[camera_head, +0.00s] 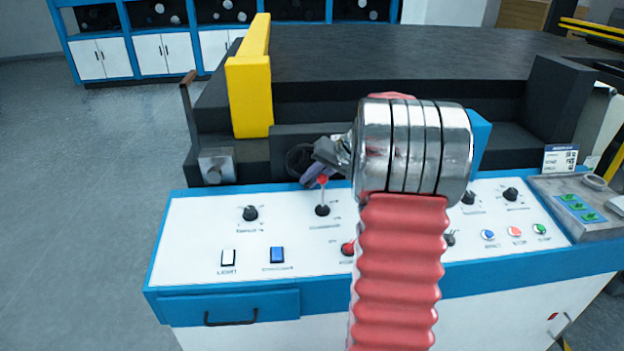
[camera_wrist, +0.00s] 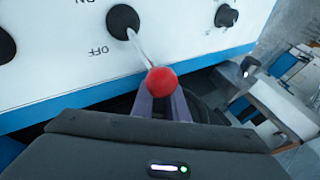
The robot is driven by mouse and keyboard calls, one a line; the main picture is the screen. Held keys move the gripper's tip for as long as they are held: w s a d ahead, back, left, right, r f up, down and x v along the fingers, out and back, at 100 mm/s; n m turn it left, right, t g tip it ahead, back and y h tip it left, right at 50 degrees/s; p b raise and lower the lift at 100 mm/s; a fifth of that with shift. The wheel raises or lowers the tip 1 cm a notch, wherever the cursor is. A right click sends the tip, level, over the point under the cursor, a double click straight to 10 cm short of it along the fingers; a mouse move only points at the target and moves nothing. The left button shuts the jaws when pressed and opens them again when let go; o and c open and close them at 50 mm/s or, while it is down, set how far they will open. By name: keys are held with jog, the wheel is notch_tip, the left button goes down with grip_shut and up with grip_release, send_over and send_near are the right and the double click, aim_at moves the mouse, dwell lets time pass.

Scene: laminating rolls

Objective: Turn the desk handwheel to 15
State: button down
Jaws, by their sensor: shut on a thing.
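My gripper (camera_head: 314,175) is over the white control panel, at the upright lever with a red ball knob (camera_head: 322,180). In the wrist view my gripper's two purple-grey fingers (camera_wrist: 161,98) are shut at the red ball (camera_wrist: 161,82). The ball's thin shaft runs to a black base (camera_wrist: 122,20) between ON and OFF marks. A dark round ring (camera_head: 298,158) shows partly behind my gripper; I cannot tell whether it is the desk handwheel. No scale reading of 15 is legible. My arm hides the middle of the panel.
The panel (camera_head: 190,240) also carries a black knob (camera_head: 250,213), a white switch (camera_head: 228,257), a blue switch (camera_head: 277,255) and several buttons at right. A yellow upright (camera_head: 250,90) stands behind at left. The floor at left is clear.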

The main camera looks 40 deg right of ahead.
jog(key=c, duration=1.7)
grip_release()
jog(key=shift+c, duration=0.2)
jog(key=v, duration=1.3)
jog(key=shift+s+r, duration=0.25)
jog(key=shift+d, duration=0.1)
jog(key=shift+d, duration=0.1)
